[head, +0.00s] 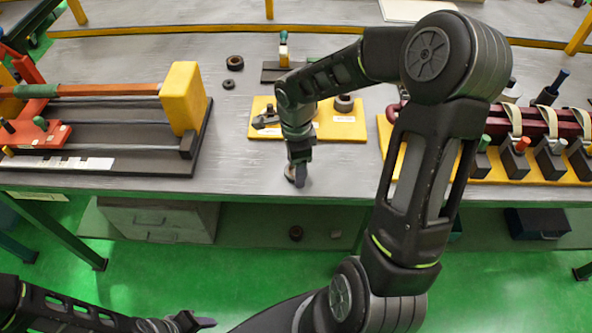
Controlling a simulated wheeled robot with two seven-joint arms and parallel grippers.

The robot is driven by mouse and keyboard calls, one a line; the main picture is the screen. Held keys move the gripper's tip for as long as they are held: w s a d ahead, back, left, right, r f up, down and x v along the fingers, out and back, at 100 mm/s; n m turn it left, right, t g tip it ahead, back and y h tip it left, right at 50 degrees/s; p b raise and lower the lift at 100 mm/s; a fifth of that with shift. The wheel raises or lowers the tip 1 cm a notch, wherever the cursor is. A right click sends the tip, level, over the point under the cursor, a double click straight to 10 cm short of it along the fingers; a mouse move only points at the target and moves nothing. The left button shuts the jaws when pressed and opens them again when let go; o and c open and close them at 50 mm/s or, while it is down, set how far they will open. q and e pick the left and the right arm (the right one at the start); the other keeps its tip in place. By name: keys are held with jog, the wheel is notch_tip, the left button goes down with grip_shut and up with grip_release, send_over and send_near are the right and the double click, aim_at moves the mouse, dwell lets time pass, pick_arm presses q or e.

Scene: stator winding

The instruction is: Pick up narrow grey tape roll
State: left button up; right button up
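I cannot make out for certain which thing is the narrow grey tape roll. Two dark rolls lie on the grey table in the head view: a larger one (235,63) and a smaller one (229,84) just in front of it. My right gripper (297,177) points down at the table's front edge, in front of the yellow board (348,131). A small dark grey rounded shape shows at its fingertips; I cannot tell whether it is a held roll or the fingers. My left gripper (203,322) is low at the bottom left, away from the table; its opening is unclear.
A winding fixture with a yellow block (184,97) stands at the left. A rack with several dark clamps (517,158) stands at the right. A round dark part (344,103) sits on the yellow board. Another round part (296,232) lies below the table.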

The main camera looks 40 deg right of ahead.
jog(key=c, duration=1.1)
notch_tip(320, 180, up, 10)
jog(key=shift+b, duration=0.85)
